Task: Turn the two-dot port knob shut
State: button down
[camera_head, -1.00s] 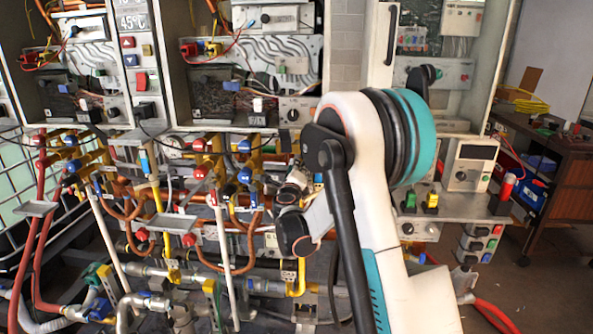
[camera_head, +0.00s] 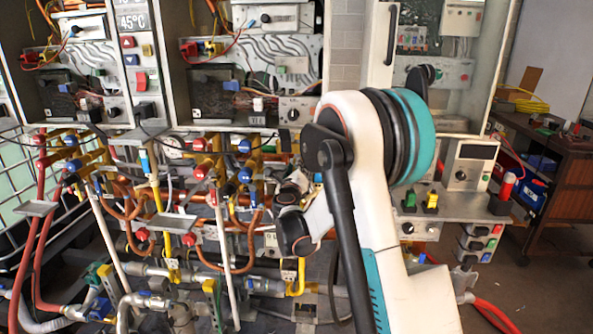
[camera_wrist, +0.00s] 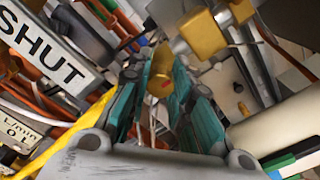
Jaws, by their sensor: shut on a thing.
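In the wrist view my gripper (camera_wrist: 162,100), with teal finger pads, is closed around a small yellow-gold part (camera_wrist: 160,68) with a red mark on it. This part lies between the fingertips and may be the port knob; no dots can be made out on it. In the head view my white arm covers the spot and my fingers cannot be made out.
A white SHUT label (camera_wrist: 42,50) is left of the fingers in the wrist view. Brass fittings (camera_wrist: 200,32) crowd close above. In the head view pipes and red-capped valves (camera_head: 190,240) fill the left. A control box (camera_head: 468,165) stands at right.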

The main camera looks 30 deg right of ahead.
jog(key=shift+s+d+f, duration=0.1)
jog(key=c, duration=1.7)
grip_release()
jog(key=v, duration=1.2)
